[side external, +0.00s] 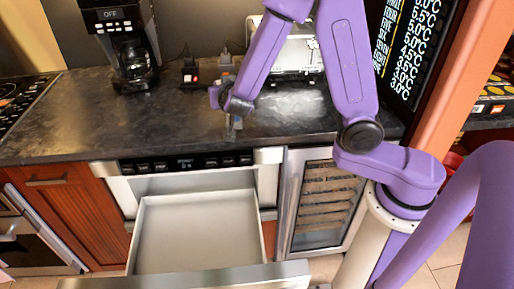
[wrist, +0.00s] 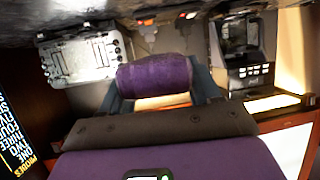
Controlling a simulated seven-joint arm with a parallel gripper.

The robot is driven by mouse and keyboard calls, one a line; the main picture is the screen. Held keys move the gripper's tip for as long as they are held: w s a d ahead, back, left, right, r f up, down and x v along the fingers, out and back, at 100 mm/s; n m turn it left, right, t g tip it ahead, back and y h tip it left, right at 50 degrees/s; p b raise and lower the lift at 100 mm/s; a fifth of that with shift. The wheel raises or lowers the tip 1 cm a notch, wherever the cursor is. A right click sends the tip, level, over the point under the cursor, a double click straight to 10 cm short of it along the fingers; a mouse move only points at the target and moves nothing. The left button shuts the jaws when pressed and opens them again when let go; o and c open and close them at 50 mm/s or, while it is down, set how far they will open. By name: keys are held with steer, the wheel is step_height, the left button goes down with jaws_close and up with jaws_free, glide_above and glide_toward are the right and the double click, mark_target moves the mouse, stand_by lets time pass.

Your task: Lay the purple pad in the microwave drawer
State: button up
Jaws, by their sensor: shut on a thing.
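The purple pad (wrist: 155,76) looks like a short, rounded roll of cloth in the wrist view. It sits between the two fingers of my gripper (wrist: 160,92), which is shut on it. In the side view my gripper (side external: 234,124) is over the front part of the dark counter; the pad cannot be made out there. The microwave drawer (side external: 200,235) is pulled open below the counter. Its pale inside is bare, and my gripper is above and behind the open tray, apart from it.
On the counter (side external: 80,120) stand a coffee maker (side external: 130,50) at the left and a silver toaster (side external: 298,52) behind my arm, with small dark items between. A glass-doored cooler (side external: 325,205) is right of the drawer. The space above the open drawer is clear.

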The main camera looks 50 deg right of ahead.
steer(key=shift+w+d+r+n+t+y, duration=0.15)
steer(key=shift+d+n+y, duration=0.1)
steer(key=shift+d, duration=0.1)
steer(key=shift+w+d+r+n+t+y, duration=0.1)
steer(key=shift+w+d+n+t+y, duration=0.05)
steer(key=shift+d+n+y, duration=0.15)
steer(key=shift+s+d+r+n+t+y, duration=0.3)
steer(key=shift+d+n+t+y, duration=0.15)
steer(key=shift+d+y, duration=0.15)
steer(key=shift+s+d+r+n+t+y, duration=0.15)
steer(key=shift+s+n+y, duration=0.2)
steer(key=shift+s, duration=0.25)
steer(key=shift+s+d+r+n+t+y, duration=0.15)
steer(key=shift+s+n+y, duration=0.2)
steer(key=shift+s, duration=0.25)
steer(key=shift+s+d+r+n+t+y, duration=0.15)
steer(key=shift+s+n+y, duration=0.1)
steer(key=shift+s+n, duration=0.25)
steer(key=shift+s, duration=0.1)
